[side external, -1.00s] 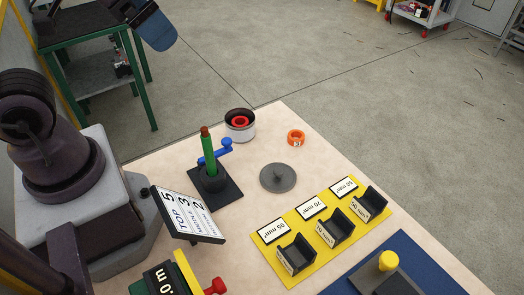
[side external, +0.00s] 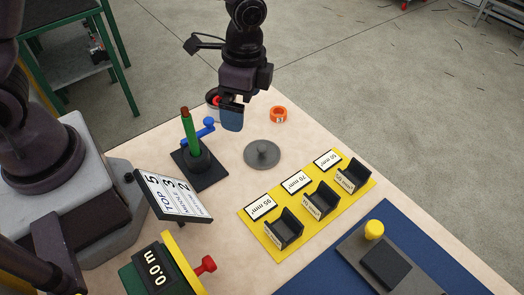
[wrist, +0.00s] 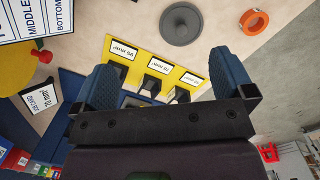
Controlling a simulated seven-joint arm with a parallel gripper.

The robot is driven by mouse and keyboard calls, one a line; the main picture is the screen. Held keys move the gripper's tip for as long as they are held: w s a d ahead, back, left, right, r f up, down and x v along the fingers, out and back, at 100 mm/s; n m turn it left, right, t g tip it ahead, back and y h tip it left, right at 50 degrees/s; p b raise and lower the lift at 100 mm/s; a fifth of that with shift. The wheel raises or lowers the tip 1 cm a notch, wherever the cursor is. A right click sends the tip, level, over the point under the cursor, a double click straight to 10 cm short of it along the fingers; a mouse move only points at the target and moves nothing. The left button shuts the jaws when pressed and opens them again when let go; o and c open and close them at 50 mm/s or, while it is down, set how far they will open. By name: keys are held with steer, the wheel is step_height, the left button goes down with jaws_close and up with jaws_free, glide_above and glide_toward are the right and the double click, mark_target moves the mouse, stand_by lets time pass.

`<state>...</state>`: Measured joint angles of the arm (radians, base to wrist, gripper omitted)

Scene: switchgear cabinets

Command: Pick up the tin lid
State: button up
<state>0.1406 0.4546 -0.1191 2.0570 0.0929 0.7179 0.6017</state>
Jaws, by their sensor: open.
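The tin lid is a flat grey disc with a small knob (side external: 262,154), lying on the pale tabletop. It also shows at the top of the wrist view (wrist: 180,24). My gripper (side external: 232,115) hangs above the table, up and to the left of the lid in the side view, apart from it. In the wrist view its two blue fingers (wrist: 165,85) are spread wide with nothing held between them. The round tin (side external: 212,98) behind my gripper is partly hidden by it.
A yellow strip with black holders (side external: 272,258) is to the lower right. A tilted sign (side external: 172,196) stands at left.

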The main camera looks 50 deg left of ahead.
step_height(320, 180, down, 2)
steer(key=w+d+f+m, duration=0.1)
steer(key=w+m, duration=0.1)
steer(key=m+t, duration=0.1)
steer(key=m, duration=0.2)
glide_above(263, 147)
steer(key=f, duration=0.6)
steer(key=shift+s+d+f, duration=0.15)
steer(key=shift+d+f, duration=0.1)
steer(key=shift+d, duration=0.1)
steer(key=f, duration=0.5)
steer(key=shift+a+f, duration=0.3)
steer(key=shift+f, duration=0.05)
steer(key=c, duration=0.6)
